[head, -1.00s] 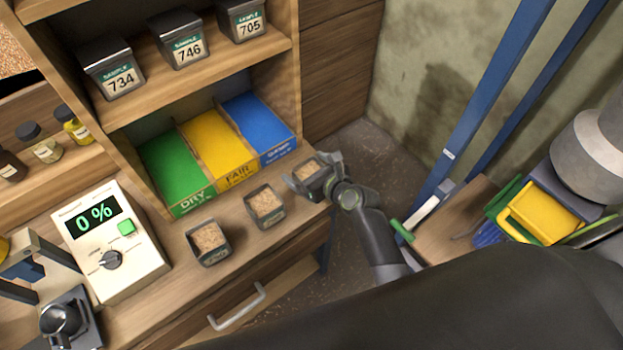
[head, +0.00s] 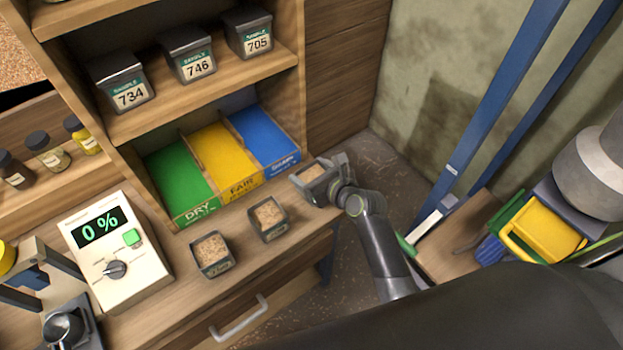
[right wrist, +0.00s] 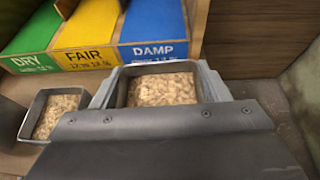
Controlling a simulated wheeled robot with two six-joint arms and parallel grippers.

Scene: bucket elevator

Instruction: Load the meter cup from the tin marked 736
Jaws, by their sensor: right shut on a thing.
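My right gripper (head: 325,180) is shut on a square metal tin of grain (head: 311,173) at the right end of the counter. The tin also shows in the right wrist view (right wrist: 162,88), upright between the fingers in front of the DAMP bin. Its label is hidden, so I cannot read its number. Two more open grain tins stand on the counter, one in the middle (head: 268,217) and one nearer the meter (head: 212,254); their numbers are too small to read. The meter (head: 118,250) reads 0 %. A dark metal cup (head: 64,330) sits at the lower left. My left gripper is not seen.
Green DRY (head: 180,180), yellow FAIR (head: 222,160) and blue DAMP (head: 264,138) bins stand behind the tins. Closed tins 734 (head: 122,82), 746 (head: 190,54) and 705 (head: 248,32) stand on the shelf above. Small bottles (head: 48,150) are at the left. A drawer handle (head: 240,318) sticks out in front.

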